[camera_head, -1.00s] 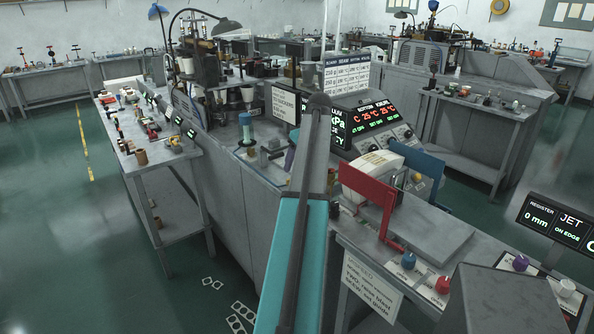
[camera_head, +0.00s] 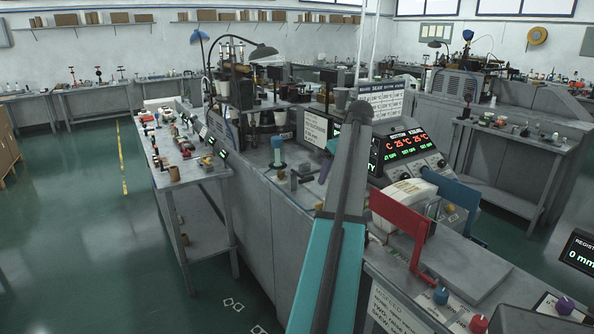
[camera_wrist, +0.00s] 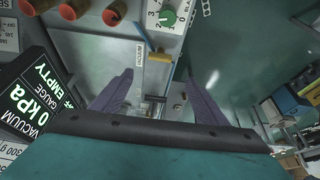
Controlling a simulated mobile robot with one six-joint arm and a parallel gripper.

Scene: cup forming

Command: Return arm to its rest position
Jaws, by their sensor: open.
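My arm (camera_head: 333,235) rises from the bottom of the head view and reaches forward over the cup-forming machine bench. My gripper (camera_wrist: 160,90) shows in the wrist view as two purple fingers spread apart, open, with nothing between them. In the head view only a bit of purple (camera_head: 326,170) shows beside the arm; the rest of the gripper is hidden. Below the fingers in the wrist view are the machine's grey edge and the green floor (camera_wrist: 235,45). A vacuum display (camera_wrist: 40,95) reading 0 kPa and EMPTY is at the left.
A control panel (camera_head: 405,145) with red and green readouts stands right of the arm. A red bracket (camera_head: 405,222) and a blue bracket (camera_head: 458,195) stand nearer. A side table (camera_head: 190,172) with small parts is at the left. The floor (camera_head: 110,240) left of it is clear.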

